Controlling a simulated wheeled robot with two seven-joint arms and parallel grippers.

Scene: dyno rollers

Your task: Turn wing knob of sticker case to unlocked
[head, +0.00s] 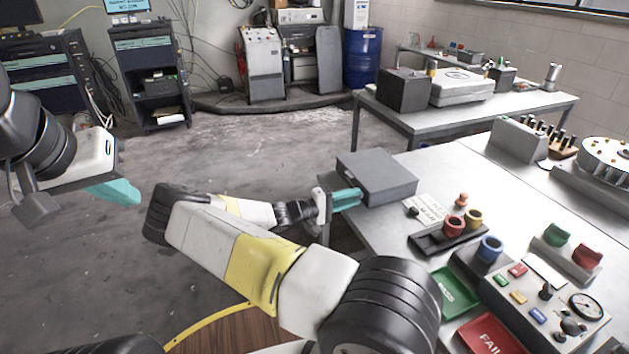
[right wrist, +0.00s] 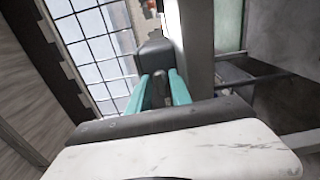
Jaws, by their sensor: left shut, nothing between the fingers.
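A grey box, which looks like the sticker case (head: 376,180), sits on the near table's far left corner. My right gripper (head: 346,199) is at its left side, with its teal fingertips next to that face. In the right wrist view, the right gripper's teal fingers (right wrist: 162,88) stand apart with a small dark piece between them. A dark grey rounded block (right wrist: 155,54) lies just beyond the tips; it may be the wing knob. I cannot tell whether the fingers press on it. The knob is not visible in the head view. My left gripper (head: 116,191) is shut and empty, over open floor.
On the near table (head: 395,232), a label sheet (head: 425,208), a tray with coloured cups (head: 448,236), a green tray (head: 448,293), a red tray (head: 488,335) and a control panel (head: 545,305) lie right of the case.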

